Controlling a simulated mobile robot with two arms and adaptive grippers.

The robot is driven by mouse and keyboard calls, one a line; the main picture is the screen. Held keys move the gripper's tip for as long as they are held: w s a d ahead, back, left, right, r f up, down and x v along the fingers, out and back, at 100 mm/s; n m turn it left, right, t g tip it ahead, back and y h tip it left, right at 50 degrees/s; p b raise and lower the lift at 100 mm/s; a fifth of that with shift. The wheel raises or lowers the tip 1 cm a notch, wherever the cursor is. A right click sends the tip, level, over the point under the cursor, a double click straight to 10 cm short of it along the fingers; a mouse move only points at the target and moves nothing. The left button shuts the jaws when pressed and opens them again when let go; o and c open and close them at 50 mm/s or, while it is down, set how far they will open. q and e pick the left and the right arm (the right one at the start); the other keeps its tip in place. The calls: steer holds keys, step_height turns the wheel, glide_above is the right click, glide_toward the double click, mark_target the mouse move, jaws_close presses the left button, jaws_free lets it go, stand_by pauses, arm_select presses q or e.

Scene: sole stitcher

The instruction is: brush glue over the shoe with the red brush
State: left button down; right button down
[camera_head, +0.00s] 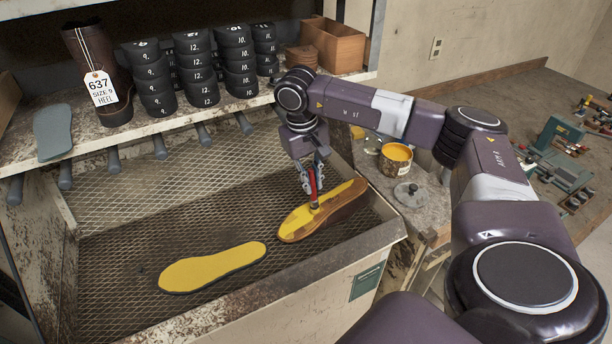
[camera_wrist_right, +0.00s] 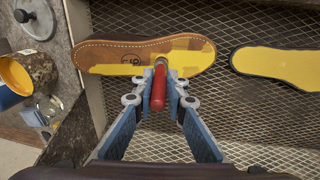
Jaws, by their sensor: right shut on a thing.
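The shoe (camera_head: 343,206) lies sole up on the mesh bench, its sole part yellow with glue and part bare brown. In the right wrist view the shoe (camera_wrist_right: 115,57) shows bare brown toward the left and along the upper edge, with yellow patches on the rest. My right gripper (camera_head: 314,180) is shut on the red brush (camera_head: 313,189) and holds it upright over the sole. In the right wrist view the red brush (camera_wrist_right: 158,88) is between the fingertips (camera_wrist_right: 159,92), its tip at the shoe; whether it touches is hard to tell. My left gripper is not seen.
A yellow-coated sole (camera_head: 214,267) lies on the mesh left of the shoe. An open glue can (camera_head: 395,160) and a grey lid (camera_head: 409,194) stand on the side ledge at right. A shelf (camera_head: 150,128) with a tagged boot (camera_head: 98,75) and black stacked forms runs behind.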

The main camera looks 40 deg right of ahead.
steer(key=d, duration=0.1)
steer(key=s+d+r+p, duration=0.1)
steer(key=d+r, duration=0.1)
steer(key=d, duration=0.1)
steer(key=shift+s, duration=0.25)
stand_by(0.3)
steer(key=shift+s+d+r+p, duration=0.1)
steer(key=shift+s+d+p, duration=0.05)
steer(key=shift+d+p, duration=0.3)
stand_by(0.7)
steer(key=shift+d, duration=0.15)
